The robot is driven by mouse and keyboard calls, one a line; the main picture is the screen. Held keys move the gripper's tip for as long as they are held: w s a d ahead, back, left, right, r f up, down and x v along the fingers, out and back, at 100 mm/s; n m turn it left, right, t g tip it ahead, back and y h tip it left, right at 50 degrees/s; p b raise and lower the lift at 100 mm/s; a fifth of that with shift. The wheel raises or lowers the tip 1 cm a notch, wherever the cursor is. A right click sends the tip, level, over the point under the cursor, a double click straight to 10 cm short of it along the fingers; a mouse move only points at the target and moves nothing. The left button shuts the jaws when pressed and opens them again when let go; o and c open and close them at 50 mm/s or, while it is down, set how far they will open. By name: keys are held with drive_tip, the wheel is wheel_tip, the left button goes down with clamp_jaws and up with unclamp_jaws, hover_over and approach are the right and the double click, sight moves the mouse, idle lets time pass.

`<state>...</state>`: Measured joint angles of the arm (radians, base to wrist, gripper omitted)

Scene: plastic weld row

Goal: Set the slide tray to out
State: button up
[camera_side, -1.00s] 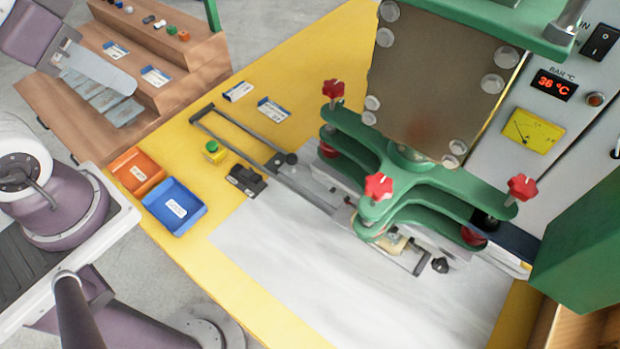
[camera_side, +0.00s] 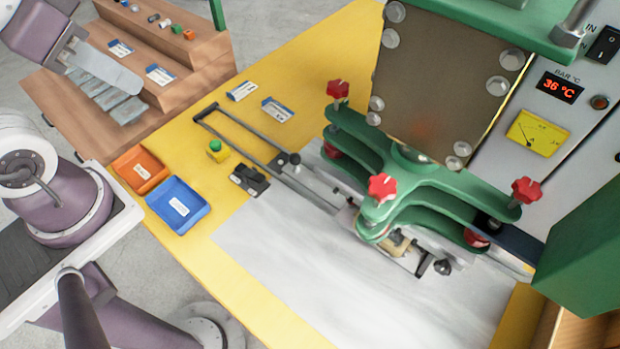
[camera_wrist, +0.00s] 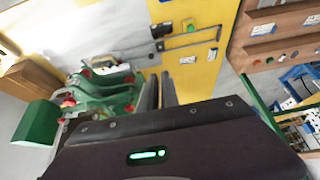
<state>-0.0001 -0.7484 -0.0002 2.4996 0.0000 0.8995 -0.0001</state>
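The slide tray's pale metal part (camera_side: 345,216) sits low at the foot of the press, mostly hidden under the green star-shaped clamp (camera_side: 400,160). A dark rail frame (camera_side: 235,131) runs out from it to the upper left over the yellow table, with bare space between its rails. Another dark knob (camera_side: 442,267) sits at the right end. The rail frame also shows in the wrist view (camera_wrist: 196,43). My gripper (camera_wrist: 160,92) has its two dark fingers slightly apart, empty, away from the tray.
An orange bin (camera_side: 139,170) and a blue bin (camera_side: 178,205) stand at the table's left edge. A green button on a yellow box (camera_side: 217,151) and a black block (camera_side: 249,180) lie beside the rails. Wooden steps (camera_side: 170,60) stand behind. The white sheet (camera_side: 330,280) is clear.

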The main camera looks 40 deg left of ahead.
drive_tip(key=o, duration=0.8)
drive_tip(key=shift+g, duration=0.8)
drive_tip(key=w, duration=0.3)
drive_tip(key=w+f, duration=0.1)
drive_tip(key=w, duration=0.2)
drive_tip(key=w+f, duration=0.1)
drive_tip(key=w, duration=0.1)
drive_tip(key=shift+w+d, duration=0.25)
drive_tip(key=shift+w, duration=0.15)
drive_tip(key=n+g+h, duration=0.1)
drive_tip(key=g, duration=0.2)
hover_over(294, 155)
drive_tip(key=s+a, duration=0.2)
drive_tip(key=a, duration=0.1)
wheel_tip(294, 155, down, 17)
drive_tip(key=shift+n+g+h, duration=0.3)
drive_tip(key=shift+n+h, duration=0.3)
drive_tip(key=d+f, duration=0.1)
drive_tip(key=f, duration=0.4)
drive_tip(key=w+d+f, duration=0.1)
drive_tip(key=f, duration=0.4)
drive_tip(key=w+f, duration=0.1)
drive_tip(key=f, duration=0.4)
drive_tip(key=shift+d, duration=0.4)
clamp_jaws()
